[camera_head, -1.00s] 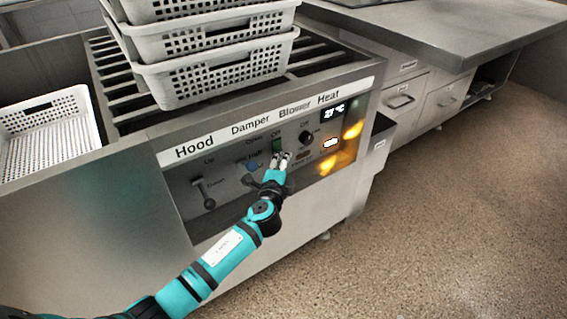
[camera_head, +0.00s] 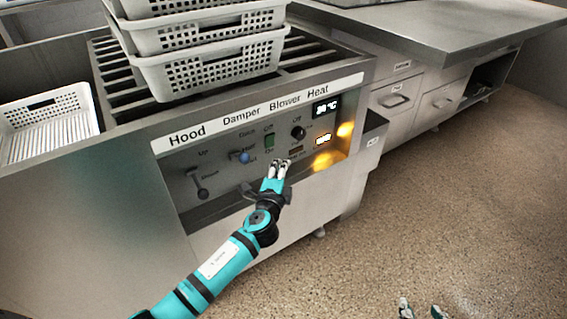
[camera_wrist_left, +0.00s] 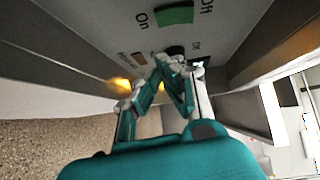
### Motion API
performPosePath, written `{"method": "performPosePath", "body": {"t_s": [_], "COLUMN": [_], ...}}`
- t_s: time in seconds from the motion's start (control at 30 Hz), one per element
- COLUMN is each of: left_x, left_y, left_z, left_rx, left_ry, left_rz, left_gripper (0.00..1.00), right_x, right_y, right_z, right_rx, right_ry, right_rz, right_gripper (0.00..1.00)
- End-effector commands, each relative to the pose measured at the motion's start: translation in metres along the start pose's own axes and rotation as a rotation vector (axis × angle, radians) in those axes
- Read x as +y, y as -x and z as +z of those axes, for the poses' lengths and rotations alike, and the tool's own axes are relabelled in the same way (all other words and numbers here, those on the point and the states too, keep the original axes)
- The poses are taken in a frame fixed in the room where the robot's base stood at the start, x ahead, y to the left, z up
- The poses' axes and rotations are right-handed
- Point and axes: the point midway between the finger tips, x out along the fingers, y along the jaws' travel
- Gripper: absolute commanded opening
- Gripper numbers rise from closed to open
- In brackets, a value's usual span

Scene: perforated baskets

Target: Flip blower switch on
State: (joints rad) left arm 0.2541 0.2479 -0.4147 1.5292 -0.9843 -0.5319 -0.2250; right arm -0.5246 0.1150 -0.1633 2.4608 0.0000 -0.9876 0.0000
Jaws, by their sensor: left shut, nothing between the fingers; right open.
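The green blower switch (camera_head: 269,141) sits on the control panel under the "Blower" label, between "Off" above and "On" below. It also shows at the top of the left wrist view (camera_wrist_left: 175,15), uncovered. My left gripper (camera_head: 281,166) is shut and empty, in front of the panel just below the switch and apart from it. In the left wrist view its closed fingers (camera_wrist_left: 172,68) point toward the lower panel. My right gripper (camera_head: 422,309) is open at the bottom edge, over the floor, with only its fingertips in view.
The panel also has a hood lever (camera_head: 202,184), a blue damper knob (camera_head: 241,157), a black heat knob (camera_head: 298,132) and a lit display (camera_head: 326,107). Stacked white baskets (camera_head: 210,64) stand above on slats. Another basket (camera_head: 48,125) is at left. The floor at right is clear.

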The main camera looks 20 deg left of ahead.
Motion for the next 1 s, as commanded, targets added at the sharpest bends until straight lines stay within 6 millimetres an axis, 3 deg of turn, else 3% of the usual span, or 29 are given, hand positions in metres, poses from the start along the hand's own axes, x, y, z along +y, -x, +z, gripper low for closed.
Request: {"method": "performPosePath", "body": {"t_s": [0.5,1.0], "left_x": [0.01,0.011], "left_y": [0.072,0.079], "left_z": [0.0,0.001], "left_rx": [0.001,0.0], "left_ry": [0.001,0.0], "left_rz": [0.001,0.0], "left_gripper": [0.0,0.0], "right_x": [0.004,0.005], "right_y": [0.011,0.011], "right_z": [0.034,0.037], "right_rx": [-0.178,-0.191], "right_ry": [-0.003,-0.003], "right_rz": [0.01,0.011], "right_gripper": [0.5,0.5]}}
